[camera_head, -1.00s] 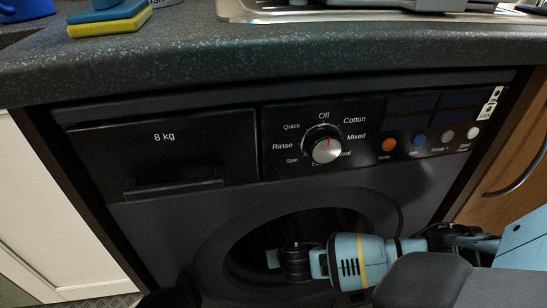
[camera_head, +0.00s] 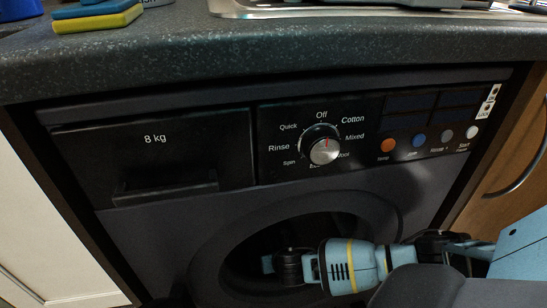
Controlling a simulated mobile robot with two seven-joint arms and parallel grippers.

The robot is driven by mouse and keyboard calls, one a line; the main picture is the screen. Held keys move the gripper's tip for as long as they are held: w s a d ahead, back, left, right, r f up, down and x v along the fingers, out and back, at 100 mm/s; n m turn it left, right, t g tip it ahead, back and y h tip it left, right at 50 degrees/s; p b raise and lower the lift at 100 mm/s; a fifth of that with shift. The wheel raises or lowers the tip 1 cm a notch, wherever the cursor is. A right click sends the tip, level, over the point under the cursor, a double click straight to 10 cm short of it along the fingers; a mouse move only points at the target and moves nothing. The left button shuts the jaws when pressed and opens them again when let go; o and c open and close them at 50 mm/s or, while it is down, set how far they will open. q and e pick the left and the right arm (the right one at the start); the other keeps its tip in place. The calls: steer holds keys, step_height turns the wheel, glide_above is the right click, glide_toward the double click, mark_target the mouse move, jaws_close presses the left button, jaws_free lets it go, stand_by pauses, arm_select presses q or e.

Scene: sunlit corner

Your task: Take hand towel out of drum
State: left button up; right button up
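The drum opening (camera_head: 240,262) of the dark washing machine (camera_head: 150,232) is at the bottom middle of the head view, with its round rim (camera_head: 215,245) around it. My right arm comes in from the right, and its wrist lies across the opening. The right gripper (camera_head: 268,264) is at the opening; only a small light-blue part of it shows, and its fingers cannot be made out. The hand towel is not visible; the inside of the drum is dark. My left gripper is not in view.
The speckled worktop (camera_head: 300,55) overhangs the machine. On it are sponges (camera_head: 98,18) at the left and a metal sink (camera_head: 240,8). The control knob (camera_head: 324,150) sticks out above the opening. A wooden cabinet door (camera_head: 505,195) with a handle is at the right.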

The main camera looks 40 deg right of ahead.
steer(key=shift+w+f, duration=0.2)
steer(key=shift+f, duration=0.05)
steer(key=shift+c, duration=0.4)
steer(key=shift+d, duration=0.1)
jaws_close()
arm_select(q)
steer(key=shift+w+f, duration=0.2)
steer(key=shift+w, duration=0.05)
